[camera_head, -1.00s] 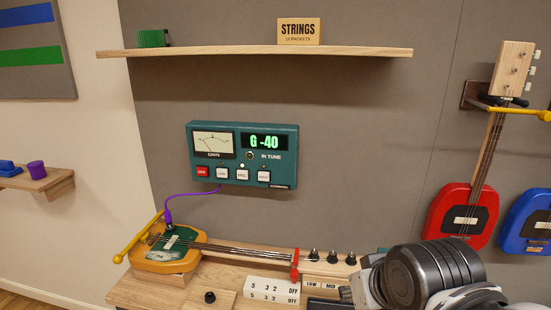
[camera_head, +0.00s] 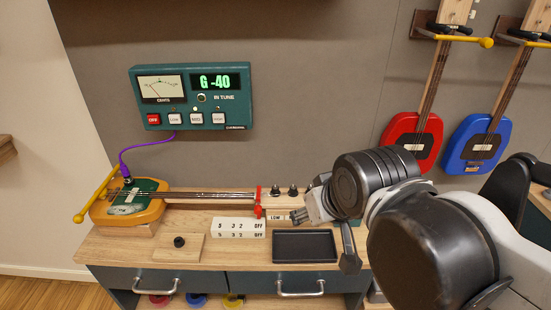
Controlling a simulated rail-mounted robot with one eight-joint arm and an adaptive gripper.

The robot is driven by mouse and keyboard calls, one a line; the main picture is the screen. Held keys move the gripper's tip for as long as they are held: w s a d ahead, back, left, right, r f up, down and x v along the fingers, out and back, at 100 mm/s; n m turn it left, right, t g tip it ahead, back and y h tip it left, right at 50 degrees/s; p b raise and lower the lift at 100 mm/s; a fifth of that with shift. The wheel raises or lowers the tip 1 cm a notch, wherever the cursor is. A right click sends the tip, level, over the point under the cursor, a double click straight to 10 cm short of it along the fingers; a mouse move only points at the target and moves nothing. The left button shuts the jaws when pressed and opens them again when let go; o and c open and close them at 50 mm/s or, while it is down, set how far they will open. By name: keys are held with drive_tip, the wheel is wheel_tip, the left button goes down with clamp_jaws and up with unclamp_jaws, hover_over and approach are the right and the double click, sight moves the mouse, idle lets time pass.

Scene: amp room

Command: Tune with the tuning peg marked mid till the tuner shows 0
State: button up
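The teal tuner (camera_head: 190,97) on the grey wall reads "G -40" in green. A yellow and green instrument (camera_head: 128,203) lies on the workbench, its neck pointing right. Two dark tuning pegs show at the neck's end, a left one (camera_head: 276,191) and a right one (camera_head: 292,191). A "LOW" label (camera_head: 277,217) is visible below them. The label marked mid and any further peg are hidden behind my arm. My gripper (camera_head: 299,215) is low over the bench, just right of the visible pegs. Its fingers are small and partly covered, so their opening is unclear.
A black tray (camera_head: 305,246), a white number block (camera_head: 238,228) and a small wooden block with a black knob (camera_head: 179,247) lie in front of the neck. A red clamp (camera_head: 258,202) crosses the neck. Red (camera_head: 412,140) and blue (camera_head: 481,142) instruments hang at right.

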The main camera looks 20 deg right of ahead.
drive_tip(key=w+d+r+n+g, duration=0.1)
drive_tip(key=w+r+n+g, duration=0.15)
drive_tip(key=w, duration=0.35)
drive_tip(key=n+g, duration=0.4)
drive_tip(key=n, duration=0.1)
hover_over(293, 187)
wheel_tip(293, 187, down, 5)
drive_tip(key=shift+m, duration=0.25)
wheel_tip(293, 187, down, 14)
drive_tip(key=shift+p, duration=0.45)
drive_tip(key=shift+c, duration=0.5)
clamp_jaws()
